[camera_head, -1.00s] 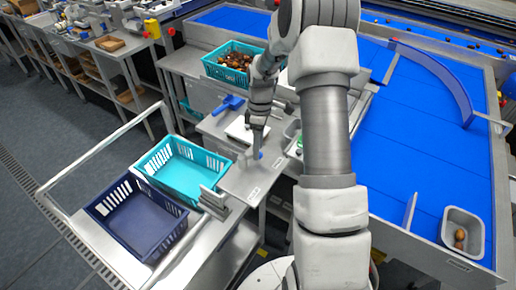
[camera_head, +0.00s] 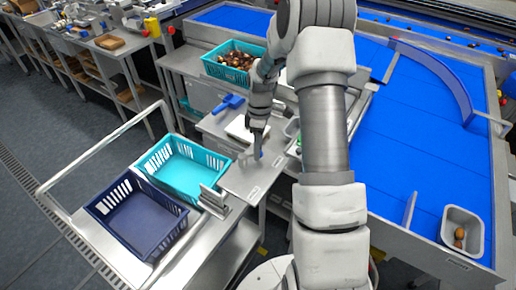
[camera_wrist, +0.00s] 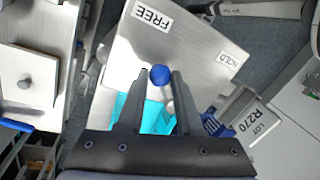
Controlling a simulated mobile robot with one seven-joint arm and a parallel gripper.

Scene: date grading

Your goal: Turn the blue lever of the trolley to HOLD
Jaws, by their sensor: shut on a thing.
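The blue lever's round knob (camera_wrist: 160,75) sits between my fingertips in the wrist view, above the trolley's pale metal plate (camera_wrist: 195,45). My gripper (camera_wrist: 162,74) is shut on it. The FREE label (camera_wrist: 152,14) is above the knob in that view, and the HOLD label (camera_wrist: 230,61) is to its right. In the head view my gripper (camera_head: 257,153) reaches down to the right end of the trolley (camera_head: 236,190), with only a speck of blue showing there.
A turquoise crate (camera_head: 218,180) and a navy crate (camera_head: 180,232) stand on the trolley, left of my gripper. The blue sorting table (camera_head: 400,150) is on the right.

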